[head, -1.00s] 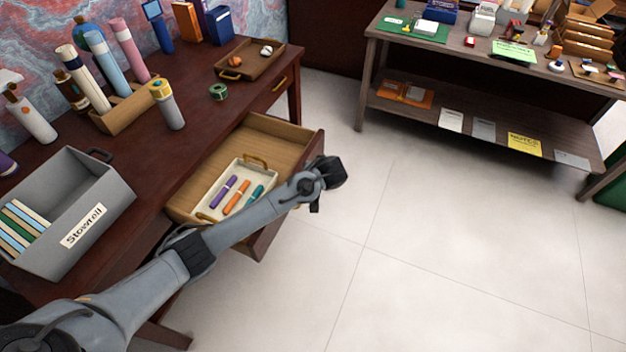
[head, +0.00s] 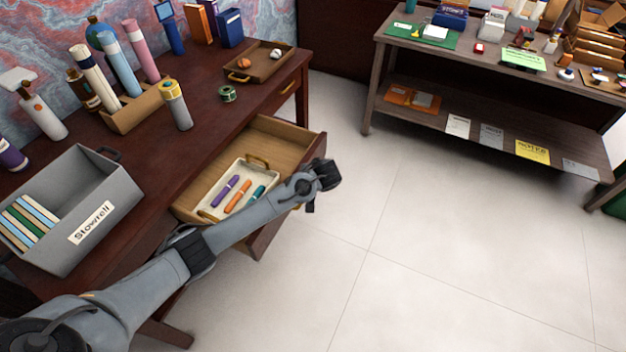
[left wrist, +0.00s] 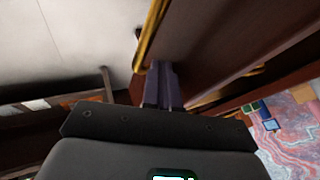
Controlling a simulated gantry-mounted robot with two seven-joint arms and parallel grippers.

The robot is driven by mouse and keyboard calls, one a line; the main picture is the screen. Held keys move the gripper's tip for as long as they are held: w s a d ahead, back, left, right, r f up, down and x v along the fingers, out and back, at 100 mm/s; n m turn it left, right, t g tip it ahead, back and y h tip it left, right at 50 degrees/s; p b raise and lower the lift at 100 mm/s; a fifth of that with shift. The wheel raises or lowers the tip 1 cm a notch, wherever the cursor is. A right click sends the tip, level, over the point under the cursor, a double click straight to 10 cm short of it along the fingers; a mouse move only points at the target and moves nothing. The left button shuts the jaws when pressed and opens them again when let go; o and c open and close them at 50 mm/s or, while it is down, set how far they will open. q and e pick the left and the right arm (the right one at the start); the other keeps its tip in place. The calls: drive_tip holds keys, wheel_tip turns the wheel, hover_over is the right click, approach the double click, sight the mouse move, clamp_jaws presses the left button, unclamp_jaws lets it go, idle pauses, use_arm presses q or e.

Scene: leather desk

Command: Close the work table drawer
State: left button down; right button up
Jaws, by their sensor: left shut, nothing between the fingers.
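The work table drawer (head: 283,137) is pulled out of the dark red-brown desk (head: 215,118). A pale tray (head: 214,209) with purple, orange and teal markers lies inside it. My left arm reaches across the drawer from the lower left. My left gripper (head: 310,207) is just outside the drawer front. In the left wrist view the gripper's fingers (left wrist: 163,75) are together and empty, close to a dark wooden face with a brass handle (left wrist: 148,42). I cannot tell whether they touch it. My arm hides part of the drawer front. My right gripper is out of view.
A grey "Stowrell" bin (head: 115,205), a wooden holder with rolled tubes (head: 135,112), a tape roll (head: 228,93) and a small wooden tray (head: 262,65) stand on the desk. A second table (head: 380,75) is at the back right. The floor right of the drawer is clear.

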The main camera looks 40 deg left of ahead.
use_arm(q)
drive_tip(key=s+a+p, duration=0.1)
drive_tip(key=a, duration=0.3)
drive_tip(key=s+a+p, duration=0.1)
drive_tip(key=a+p, duration=0.1)
drive_tip(key=a, duration=0.3)
drive_tip(key=s+a+p, duration=0.1)
drive_tip(key=a+p, duration=0.1)
drive_tip(key=a, duration=0.2)
drive_tip(key=shift+a+r, duration=0.15)
drive_tip(key=shift+r, duration=0.05)
drive_tip(key=a, duration=0.4)
drive_tip(key=s+a+p, duration=0.1)
drive_tip(key=a, duration=0.3)
drive_tip(key=s+a, duration=0.1)
drive_tip(key=a, duration=0.3)
drive_tip(key=shift+s+a+f, duration=0.15)
drive_tip(key=shift+a+f, duration=0.05)
